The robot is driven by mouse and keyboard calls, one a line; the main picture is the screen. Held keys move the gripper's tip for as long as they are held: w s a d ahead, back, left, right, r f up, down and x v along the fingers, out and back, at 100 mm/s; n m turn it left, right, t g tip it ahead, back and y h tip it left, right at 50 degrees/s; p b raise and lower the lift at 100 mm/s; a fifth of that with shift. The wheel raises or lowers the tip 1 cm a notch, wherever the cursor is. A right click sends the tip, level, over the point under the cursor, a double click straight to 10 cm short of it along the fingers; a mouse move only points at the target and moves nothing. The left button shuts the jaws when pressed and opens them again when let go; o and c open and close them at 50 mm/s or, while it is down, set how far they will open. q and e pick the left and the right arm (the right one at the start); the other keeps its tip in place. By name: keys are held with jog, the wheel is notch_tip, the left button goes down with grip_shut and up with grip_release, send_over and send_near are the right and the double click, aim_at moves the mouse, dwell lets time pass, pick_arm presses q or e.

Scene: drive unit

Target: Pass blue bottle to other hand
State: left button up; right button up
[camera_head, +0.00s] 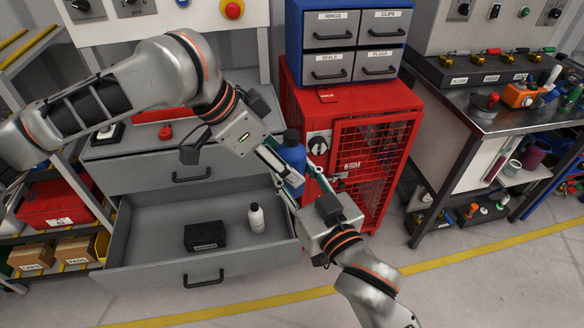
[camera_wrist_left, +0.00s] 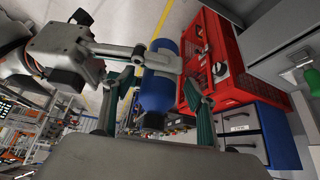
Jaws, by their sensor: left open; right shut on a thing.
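The blue bottle (camera_head: 292,152) has a dark cap and is held upright in the air in front of the red cabinet. My right gripper (camera_head: 291,186) is shut on its lower part, coming from below right. My left gripper (camera_head: 280,164) is open at the bottle from the upper left. In the left wrist view the bottle (camera_wrist_left: 158,88) lies between the spread green-padded fingers of my left gripper (camera_wrist_left: 157,118), with visible gaps beside it. My right gripper also shows there (camera_wrist_left: 138,58), reaching the bottle from the left. The exact finger contact is partly hidden in the head view.
Below the arms is an open grey drawer (camera_head: 150,263) with a white bottle (camera_head: 256,218) and a black box (camera_head: 205,236) in it. A red cage cabinet (camera_head: 390,108) stands close behind the bottle, with blue drawers (camera_head: 352,8) on top. A workbench (camera_head: 470,112) is at right.

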pick_arm(q)
jog(key=v, duration=0.8)
jog(key=w+a+r+n+t+h, duration=0.1)
jog(key=w+r+h, duration=0.15)
jog(key=w, duration=0.35)
jog(key=w+f+n+t+h, duration=0.1)
jog(key=w+f+n+t, duration=0.2)
jog(key=f, duration=0.8)
jog(key=w+f+n+t, duration=0.2)
jog(key=w+f, duration=0.1)
jog(key=f, duration=0.8)
jog(key=s+a+f+n+t+y, duration=0.1)
jog(key=s+a+f+y, duration=0.2)
jog(key=f, duration=0.6)
jog(key=s+a+f+n+t+y, duration=0.1)
jog(key=s+a+f+n, duration=0.15)
jog(key=s+f, duration=0.45)
jog(key=s+a+f+y, duration=0.1)
jog(key=s+a+f, duration=0.2)
jog(key=s+f, duration=0.3)
jog(key=s+a+f+y, duration=0.2)
jog(key=s+a+f, duration=0.2)
jog(key=s+f, duration=0.2)
jog(key=shift+s+a+m+g, duration=0.35)
jog(key=shift+s+m, duration=0.1)
jog(key=shift+s, duration=0.7)
